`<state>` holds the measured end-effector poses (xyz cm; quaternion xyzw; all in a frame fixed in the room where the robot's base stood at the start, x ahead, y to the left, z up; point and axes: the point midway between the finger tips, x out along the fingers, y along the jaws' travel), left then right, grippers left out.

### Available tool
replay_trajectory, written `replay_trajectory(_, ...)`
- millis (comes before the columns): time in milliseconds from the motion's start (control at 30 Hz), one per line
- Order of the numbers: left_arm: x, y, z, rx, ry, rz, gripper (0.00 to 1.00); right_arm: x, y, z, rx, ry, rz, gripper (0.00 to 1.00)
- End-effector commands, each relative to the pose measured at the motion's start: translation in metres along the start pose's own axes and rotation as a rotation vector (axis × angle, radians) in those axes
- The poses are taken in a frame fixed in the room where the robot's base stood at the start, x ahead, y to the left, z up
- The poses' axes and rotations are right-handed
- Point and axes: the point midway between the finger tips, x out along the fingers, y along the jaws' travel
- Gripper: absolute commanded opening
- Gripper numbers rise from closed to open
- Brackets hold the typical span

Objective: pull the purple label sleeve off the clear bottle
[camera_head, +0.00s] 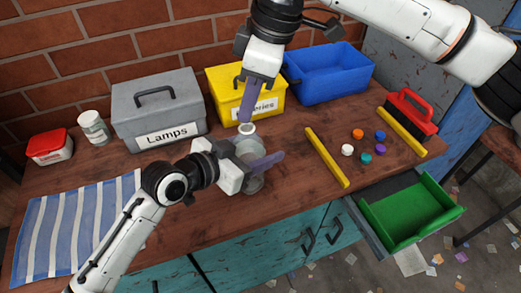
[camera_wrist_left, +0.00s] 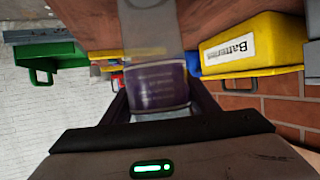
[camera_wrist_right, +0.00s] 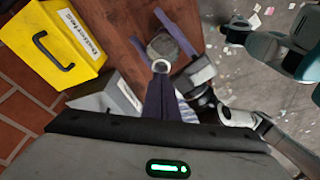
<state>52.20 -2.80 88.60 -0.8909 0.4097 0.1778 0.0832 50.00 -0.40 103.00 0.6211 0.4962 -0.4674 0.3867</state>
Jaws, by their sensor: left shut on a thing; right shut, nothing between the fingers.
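I cannot make out the label in the head view. My left gripper (camera_head: 262,164) is shut around the bottle from the side; I cannot tell whether its fingers press on the label. My right gripper (camera_head: 245,116) points down, shut and empty, its tips right by the bottle mouth (camera_wrist_right: 161,66). I cannot tell whether they touch it.
Behind stand a grey Lamps box (camera_head: 158,108), a yellow bin (camera_head: 272,100) and a blue bin (camera_head: 330,74). A yellow bar (camera_head: 327,158), several coloured caps (camera_head: 366,157) and a red brush (camera_head: 411,110) lie right. A green drawer (camera_head: 412,212) is open at the front.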

Motion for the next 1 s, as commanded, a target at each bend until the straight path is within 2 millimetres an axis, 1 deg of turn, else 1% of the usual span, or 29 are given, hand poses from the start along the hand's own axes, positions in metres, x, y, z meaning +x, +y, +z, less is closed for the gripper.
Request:
replay_trajectory(33, 0.0002, 0.0065, -0.0069, 0.002, 0.016, 0.012, 0.4, 0.0158, -0.0019, 0.0078, 0.006, -0.024, -0.014, 0.0)
replay_trajectory(267, -0.0021, 0.0067, -0.0125, 0.001, 0.016, 0.013, 0.4, 0.0158, -0.0019, 0.0077, 0.006, -0.024, -0.014, 0.0)
replay_trajectory(667, -0.0022, 0.0071, -0.013, 0.001, 0.016, 0.013, 0.4, 0.015, -0.0019, 0.0071, 0.005, -0.023, -0.014, 0.0)
replay_trajectory(1000, -0.0022, 0.007, -0.0121, 0.0, 0.014, 0.013, 0.4, 0.0063, -0.0024, 0.0046, 0.004, -0.024, -0.015, 0.0)
